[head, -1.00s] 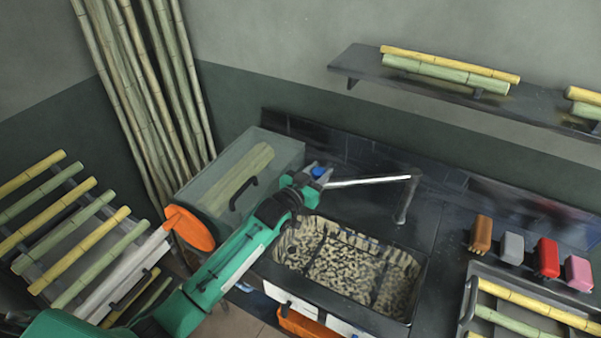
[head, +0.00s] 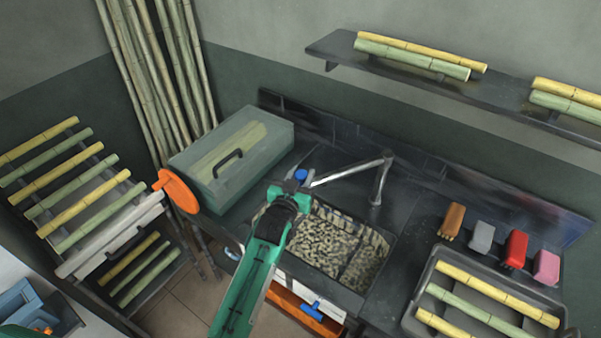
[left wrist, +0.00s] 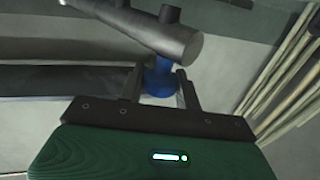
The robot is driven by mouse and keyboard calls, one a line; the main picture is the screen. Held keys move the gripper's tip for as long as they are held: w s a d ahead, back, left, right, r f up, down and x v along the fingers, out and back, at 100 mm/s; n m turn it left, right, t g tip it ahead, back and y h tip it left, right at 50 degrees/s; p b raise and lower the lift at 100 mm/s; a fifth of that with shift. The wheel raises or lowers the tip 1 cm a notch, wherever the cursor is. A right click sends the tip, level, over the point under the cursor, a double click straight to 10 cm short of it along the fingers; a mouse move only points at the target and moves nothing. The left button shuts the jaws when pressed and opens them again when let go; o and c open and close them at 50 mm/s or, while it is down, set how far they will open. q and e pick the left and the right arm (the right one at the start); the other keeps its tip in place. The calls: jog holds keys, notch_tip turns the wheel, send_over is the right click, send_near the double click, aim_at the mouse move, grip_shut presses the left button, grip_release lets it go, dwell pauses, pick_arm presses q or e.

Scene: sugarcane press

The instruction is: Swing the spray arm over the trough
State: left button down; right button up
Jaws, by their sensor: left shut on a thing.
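The spray arm (head: 345,173) is a thin silver tube that runs left from the top of an upright post (head: 380,183) behind the trough. A blue piece (head: 301,174) sits at its free end. My left gripper (head: 297,185) is shut on this blue piece; the left wrist view shows the blue piece (left wrist: 160,77) between the fingers, below a thick grey tube (left wrist: 165,32). The trough (head: 364,265) is a dark-rimmed basin with a mottled inside. The spray arm's free end shows at its back left corner. My left gripper and forearm hide the trough's left part. My right gripper is out of view.
A greenish box with a handle (head: 228,160) and an orange disc (head: 178,190) stand left of the trough. Coloured brushes (head: 482,236) and a tray of canes (head: 408,316) lie to the right. A wall shelf (head: 325,45) hangs behind.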

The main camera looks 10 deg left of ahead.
pick_arm(q)
jog(key=shift+r, duration=0.1)
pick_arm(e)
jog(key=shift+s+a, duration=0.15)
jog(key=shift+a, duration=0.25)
pick_arm(q)
jog(key=c, duration=1.1)
grip_release()
jog(key=shift+d, duration=0.1)
jog(key=shift+o, duration=0.4)
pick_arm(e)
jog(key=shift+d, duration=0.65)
pick_arm(q)
jog(key=b+v, duration=0.4)
jog(key=v, duration=0.9)
jog(key=shift+s, duration=0.35)
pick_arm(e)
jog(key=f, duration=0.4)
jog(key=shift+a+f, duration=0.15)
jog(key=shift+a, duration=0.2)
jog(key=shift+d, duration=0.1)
